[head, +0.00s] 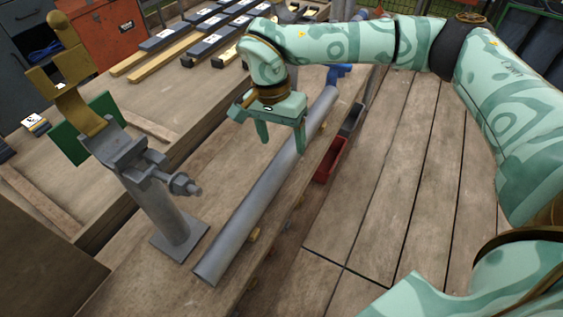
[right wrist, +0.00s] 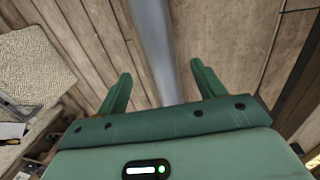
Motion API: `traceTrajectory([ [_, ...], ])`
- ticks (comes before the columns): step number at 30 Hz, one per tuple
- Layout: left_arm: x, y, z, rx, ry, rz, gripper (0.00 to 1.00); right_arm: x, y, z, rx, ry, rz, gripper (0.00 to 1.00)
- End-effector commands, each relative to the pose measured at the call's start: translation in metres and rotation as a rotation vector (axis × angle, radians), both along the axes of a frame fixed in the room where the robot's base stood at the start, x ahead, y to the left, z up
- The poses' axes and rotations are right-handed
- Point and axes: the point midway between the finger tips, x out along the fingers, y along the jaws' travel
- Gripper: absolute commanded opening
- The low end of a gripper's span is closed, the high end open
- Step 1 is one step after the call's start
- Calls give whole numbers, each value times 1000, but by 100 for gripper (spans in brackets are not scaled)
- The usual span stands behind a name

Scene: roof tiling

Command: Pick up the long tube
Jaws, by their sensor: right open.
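The long tube (head: 262,198) is a plain grey pipe lying on the wooden bench, running from the lower left up to the right in the head view. My right gripper (head: 282,143) is above the tube's upper half, jaws open, with nothing between its fingers. In the right wrist view, the tube (right wrist: 154,42) runs between and beyond the two open fingers (right wrist: 161,72). I see no contact between the fingers and the tube. My left gripper is not in view.
A grey metal post (head: 165,205) with a clamp, a brass-coloured head and a green plate stands left of the tube. A red bin (head: 331,160) is to its right. Long wooden and grey bars (head: 165,50) lie at the back. Bare planks (head: 400,200) are at the right.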

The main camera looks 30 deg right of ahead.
Motion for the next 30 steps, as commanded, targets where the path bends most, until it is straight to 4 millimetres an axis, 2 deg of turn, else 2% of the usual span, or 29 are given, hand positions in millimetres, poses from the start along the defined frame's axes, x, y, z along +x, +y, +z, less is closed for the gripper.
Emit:
traceTrajectory([
  [5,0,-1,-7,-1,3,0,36,-2,1,-14,0,1,1,69],
  [12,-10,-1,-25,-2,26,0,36,-7,1,-54,0,4,0,69],
  [19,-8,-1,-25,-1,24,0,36,-8,1,-53,0,-4,-1,69],
  [20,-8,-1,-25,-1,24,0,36,-8,1,-53,0,-4,0,66],
  [27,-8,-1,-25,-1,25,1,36,-8,1,-53,-1,-3,-1,0],
  [30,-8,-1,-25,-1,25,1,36,-7,1,-52,1,-5,-1,0],
])
